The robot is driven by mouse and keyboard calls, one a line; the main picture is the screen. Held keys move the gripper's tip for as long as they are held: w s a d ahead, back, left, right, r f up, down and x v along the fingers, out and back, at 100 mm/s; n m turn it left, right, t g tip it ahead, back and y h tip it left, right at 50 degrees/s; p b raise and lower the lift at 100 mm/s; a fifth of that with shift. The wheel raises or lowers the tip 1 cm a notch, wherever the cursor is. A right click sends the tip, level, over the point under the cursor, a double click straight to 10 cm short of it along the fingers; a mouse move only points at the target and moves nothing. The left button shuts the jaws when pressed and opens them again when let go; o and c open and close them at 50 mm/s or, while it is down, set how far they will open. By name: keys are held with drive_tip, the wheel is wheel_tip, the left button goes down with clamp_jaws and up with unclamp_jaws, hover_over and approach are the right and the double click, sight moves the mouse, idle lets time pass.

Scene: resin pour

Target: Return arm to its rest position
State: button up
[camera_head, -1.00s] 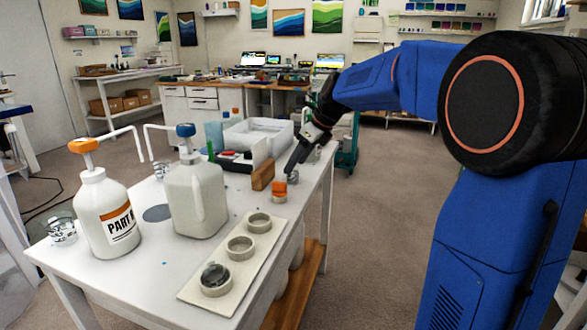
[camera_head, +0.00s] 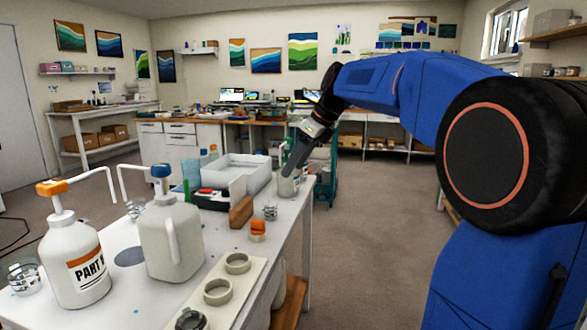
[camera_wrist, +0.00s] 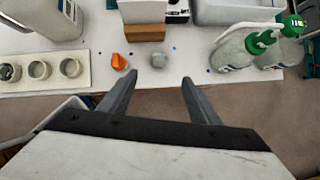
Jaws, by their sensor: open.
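My blue arm reaches in from the right of the head view. My gripper (camera_head: 291,165) hangs above the right edge of the white table (camera_head: 128,289). In the wrist view my gripper (camera_wrist: 155,90) is open, with nothing between its two grey fingers. A small clear cup (camera_head: 270,212) stands on the table close to an orange-topped object (camera_head: 257,230). In the wrist view the cup (camera_wrist: 159,60) and the orange object (camera_wrist: 119,62) lie beyond the fingertips, apart from them.
A white jug labelled PART (camera_head: 80,265) and a blue-capped jug (camera_head: 172,240) stand on the table. A pale board (camera_head: 237,287) holds round moulds. A white tray (camera_head: 240,172) and a wooden block (camera_head: 241,212) are farther back. The floor (camera_head: 370,230) right of the table is open.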

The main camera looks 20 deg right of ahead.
drive_tip(key=shift+s, duration=0.1)
idle(0.3)
drive_tip(key=s+f+n+h, duration=0.1)
drive_tip(key=s+f+n, duration=0.7)
drive_tip(key=s, duration=0.3)
drive_tip(key=s+a+f+n+h, duration=0.1)
drive_tip(key=s+f+n, duration=0.7)
drive_tip(key=s+n, duration=0.2)
drive_tip(key=s+a+f+n+h, duration=0.1)
drive_tip(key=s+f+n, duration=0.6)
drive_tip(key=s, duration=0.7)
drive_tip(key=shift+a+f+n+h, duration=0.2)
drive_tip(key=shift+f+n+h, duration=0.25)
drive_tip(key=shift+n, duration=0.75)
